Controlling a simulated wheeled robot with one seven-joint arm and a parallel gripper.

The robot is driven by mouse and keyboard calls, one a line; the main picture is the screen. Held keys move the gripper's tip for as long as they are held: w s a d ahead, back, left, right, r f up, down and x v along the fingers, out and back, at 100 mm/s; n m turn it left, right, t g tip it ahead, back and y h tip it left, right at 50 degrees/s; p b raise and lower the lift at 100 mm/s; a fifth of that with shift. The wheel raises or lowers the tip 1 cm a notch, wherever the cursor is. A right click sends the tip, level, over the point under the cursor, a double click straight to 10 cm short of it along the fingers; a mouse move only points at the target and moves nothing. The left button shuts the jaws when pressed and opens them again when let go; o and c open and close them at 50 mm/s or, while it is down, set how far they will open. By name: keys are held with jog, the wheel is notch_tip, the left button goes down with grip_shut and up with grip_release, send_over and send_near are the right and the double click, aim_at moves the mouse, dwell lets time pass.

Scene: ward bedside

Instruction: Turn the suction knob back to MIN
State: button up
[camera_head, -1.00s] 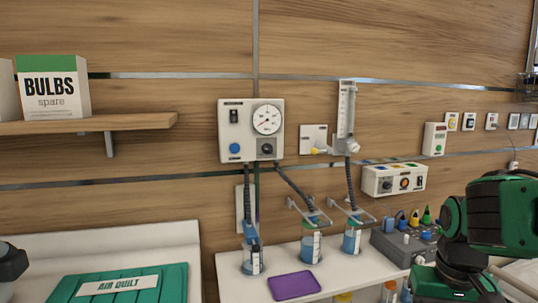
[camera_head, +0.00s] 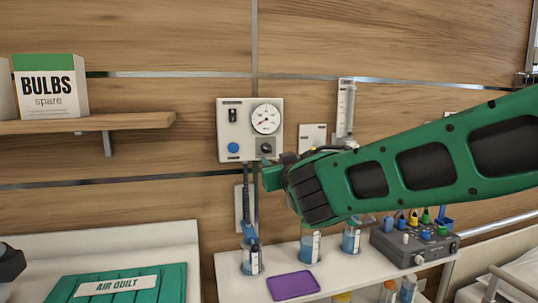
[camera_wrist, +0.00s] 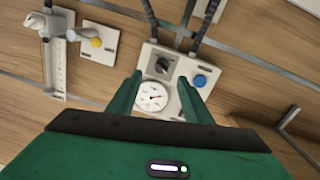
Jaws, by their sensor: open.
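The suction panel (camera_head: 223,140) is a white wall box with a round gauge, a black switch and a blue button. Its black suction knob (camera_head: 267,148) sits on a grey plate at the lower right, with its setting too small to read. My gripper (camera_head: 268,172) is just below and in front of the knob, partly hidden behind my green arm. In the wrist view, which is upside down, my gripper (camera_wrist: 159,77) is open and empty. The knob (camera_wrist: 162,65) shows just beyond and between the fingertips, apparently untouched. The gauge (camera_wrist: 152,97) also lies between the fingers.
A blue button (camera_head: 233,147) is left of the knob. Hoses run down from the panel to suction jars (camera_head: 251,258) on a white shelf. A flowmeter (camera_head: 345,108) stands to the right. My arm hides the wall at right.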

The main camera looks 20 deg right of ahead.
aim_at(268, 150)
jog(key=w, duration=1.1)
jog(key=shift+d+r, duration=0.1)
jog(key=shift+r, duration=0.1)
jog(key=c, duration=1)
jog(key=shift+d, duration=0.2)
jog(key=shift+a, duration=0.1)
